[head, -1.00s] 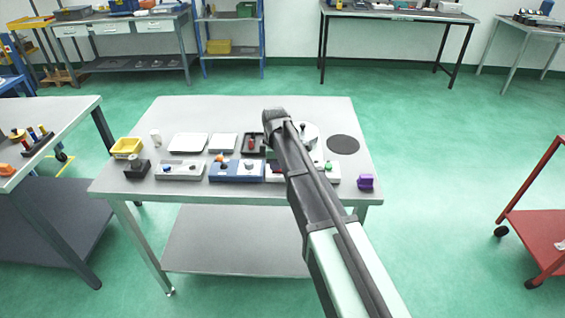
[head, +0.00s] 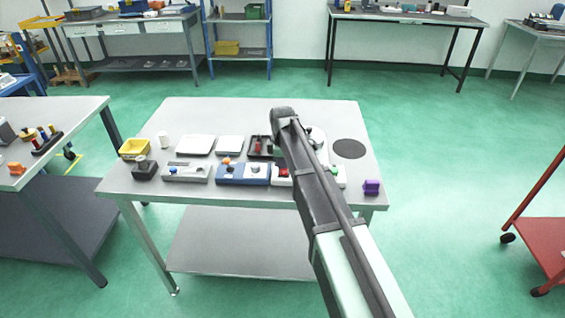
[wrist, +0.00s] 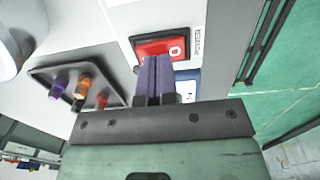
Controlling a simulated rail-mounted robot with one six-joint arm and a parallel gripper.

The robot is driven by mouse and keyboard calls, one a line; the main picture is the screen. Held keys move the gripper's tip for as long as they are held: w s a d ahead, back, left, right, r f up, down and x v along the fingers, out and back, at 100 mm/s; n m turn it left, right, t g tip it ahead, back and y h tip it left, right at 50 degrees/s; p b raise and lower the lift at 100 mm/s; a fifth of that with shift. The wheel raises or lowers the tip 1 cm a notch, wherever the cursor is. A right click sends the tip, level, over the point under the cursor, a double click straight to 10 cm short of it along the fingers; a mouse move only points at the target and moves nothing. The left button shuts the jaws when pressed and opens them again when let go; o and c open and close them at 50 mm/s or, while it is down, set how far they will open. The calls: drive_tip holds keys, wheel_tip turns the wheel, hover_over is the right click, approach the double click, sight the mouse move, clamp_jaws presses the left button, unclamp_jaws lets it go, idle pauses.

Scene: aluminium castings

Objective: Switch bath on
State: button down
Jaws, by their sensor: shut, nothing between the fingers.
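A red rocker switch (wrist: 163,46) marked 0, with a POWER label beside it, is set in a white panel (wrist: 125,12) in the wrist view. My gripper (wrist: 158,60) has its purple fingers shut and empty, with the tips over the switch's near edge. I cannot tell whether they touch it. In the head view a white box (head: 341,183) with a red part (head: 283,171) and a green knob (head: 334,168) stands at the table's front, partly hidden by my arm. My gripper's fingers are hidden there. Which device is the bath is not clear from the frames.
In the wrist view a dark tray (wrist: 52,73) holds coloured pieces left of the fingers. Green floor surrounds the table.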

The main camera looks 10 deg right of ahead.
sight(282, 173)
wheel_tip(282, 173, up, 14)
drive_tip(key=s+p, duration=0.2)
drive_tip(key=p, duration=1.1)
drive_tip(key=shift+a+f, duration=0.15)
drive_tip(key=shift+a, duration=0.1)
drive_tip(key=shift+w, duration=0.1)
